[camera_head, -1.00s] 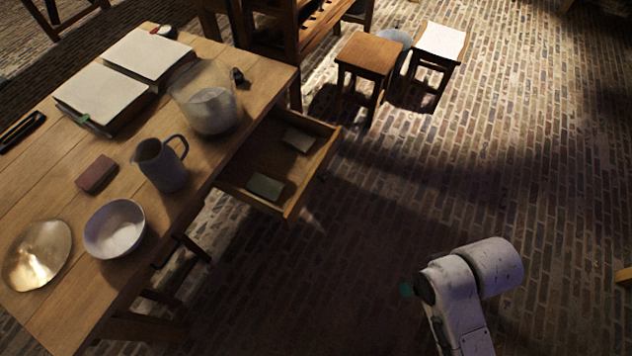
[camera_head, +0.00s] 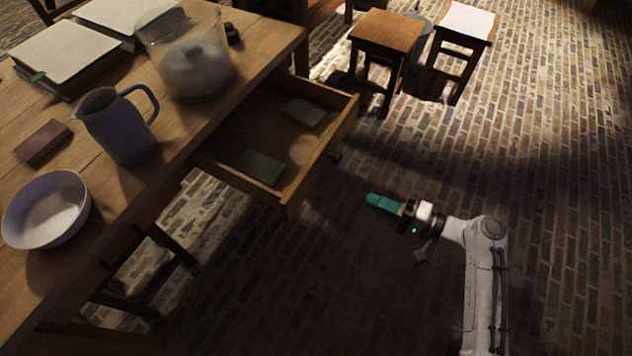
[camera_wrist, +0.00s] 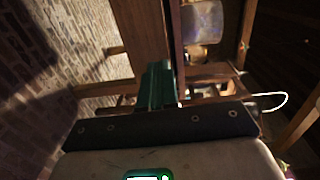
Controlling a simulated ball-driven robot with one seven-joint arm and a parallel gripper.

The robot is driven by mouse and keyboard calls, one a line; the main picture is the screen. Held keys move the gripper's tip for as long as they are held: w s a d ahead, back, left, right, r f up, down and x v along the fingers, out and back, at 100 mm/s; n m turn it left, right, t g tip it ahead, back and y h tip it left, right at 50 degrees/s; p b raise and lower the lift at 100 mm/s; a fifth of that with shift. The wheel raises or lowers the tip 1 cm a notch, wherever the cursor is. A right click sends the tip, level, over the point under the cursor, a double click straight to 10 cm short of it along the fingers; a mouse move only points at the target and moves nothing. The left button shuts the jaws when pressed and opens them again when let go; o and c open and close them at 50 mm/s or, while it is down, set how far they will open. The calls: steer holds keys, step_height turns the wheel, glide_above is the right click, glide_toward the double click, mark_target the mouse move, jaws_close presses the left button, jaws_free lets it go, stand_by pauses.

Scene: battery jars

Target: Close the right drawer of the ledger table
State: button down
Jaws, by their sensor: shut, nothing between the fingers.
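The ledger table (camera_head: 40,290) stands at the left in the head view. Its right drawer (camera_head: 320,165) is pulled out over the floor, with a knob (camera_head: 335,157) on its front panel. Inside the drawer lie a green block (camera_head: 262,167) and a paler block (camera_head: 303,112). My gripper (camera_head: 375,201) has green fingers that are shut and empty. It is to the right of the drawer front, apart from it, pointing left. In the wrist view my gripper (camera_wrist: 155,80) points toward a wooden panel, likely the drawer front (camera_wrist: 140,35).
On the table are a jug (camera_head: 118,125), a white bowl (camera_head: 45,210), a glass jar (camera_head: 190,60), a reddish block (camera_head: 42,142) and a large book (camera_head: 65,50). Two stools (camera_head: 387,32) (camera_head: 466,22) stand behind the drawer. The brick floor at right is clear.

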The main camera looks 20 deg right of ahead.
glide_toward(311, 169)
steer(key=shift+t, duration=0.3)
steer(key=x, duration=0.7)
steer(key=shift+s+a+f, duration=0.1)
steer(key=shift+s+f, duration=0.05)
steer(key=shift+f, duration=0.05)
steer(key=b+x, duration=0.6)
steer(key=x, duration=0.8)
steer(key=b+x, duration=0.7)
steer(key=x, duration=0.8)
steer(key=shift+a+f, duration=0.15)
steer(key=shift+f, duration=0.05)
steer(key=shift+w+a+r, duration=0.1)
steer(key=shift+w+a, duration=0.2)
steer(key=shift+w, duration=0.2)
steer(key=shift+w+r+b, duration=0.1)
steer(key=shift+r+b, duration=0.2)
